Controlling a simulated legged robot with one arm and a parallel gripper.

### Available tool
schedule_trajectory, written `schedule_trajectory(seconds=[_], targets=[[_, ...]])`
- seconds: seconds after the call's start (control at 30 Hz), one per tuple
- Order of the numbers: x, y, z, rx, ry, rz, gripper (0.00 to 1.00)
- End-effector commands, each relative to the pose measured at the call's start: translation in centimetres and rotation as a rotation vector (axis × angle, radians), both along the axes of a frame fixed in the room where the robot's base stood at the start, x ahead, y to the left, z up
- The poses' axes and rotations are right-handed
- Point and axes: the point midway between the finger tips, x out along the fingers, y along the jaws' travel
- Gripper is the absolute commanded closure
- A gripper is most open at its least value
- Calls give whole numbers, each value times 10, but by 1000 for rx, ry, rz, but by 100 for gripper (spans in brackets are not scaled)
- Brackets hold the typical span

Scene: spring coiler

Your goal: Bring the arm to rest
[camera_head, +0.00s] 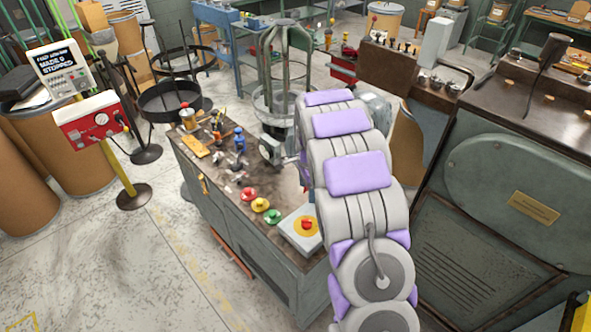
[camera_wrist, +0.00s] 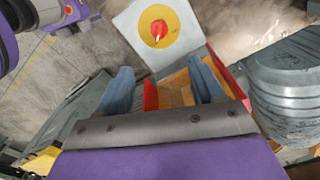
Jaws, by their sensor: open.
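My gripper (camera_wrist: 160,68) shows in the wrist view as two blue-grey fingers spread apart. It is open, and I see nothing clamped between the fingers. Beyond and between them is a red and tan box-like thing (camera_wrist: 176,92), partly hidden by the right finger. A white box with a red button on a yellow disc (camera_wrist: 159,26) lies just past the fingertips in the picture, apart from them. In the head view my arm, grey with purple pads, stretches up from the bottom over the bench's right side. My gripper is hidden behind it there.
The dark bench (camera_head: 213,215) carries red, yellow and green buttons (camera_head: 260,205), the emergency-stop box (camera_head: 304,228) and small tools. A large green machine (camera_head: 510,180) stands close on the right. A sign post (camera_head: 122,170) stands left. The floor at front left is clear.

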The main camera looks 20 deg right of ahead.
Motion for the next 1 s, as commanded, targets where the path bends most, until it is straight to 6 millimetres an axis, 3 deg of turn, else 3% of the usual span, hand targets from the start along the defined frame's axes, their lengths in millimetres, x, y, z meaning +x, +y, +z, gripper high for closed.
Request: schedule_trajectory(seconds=[0.2,0.37,0.67,1.0], targets=[[-2,2,3,-1,0,11,33],[-19,15,25,-5,6,103,33],[-92,60,83,0,42,436,33],[-192,109,125,35,78,835,33]])
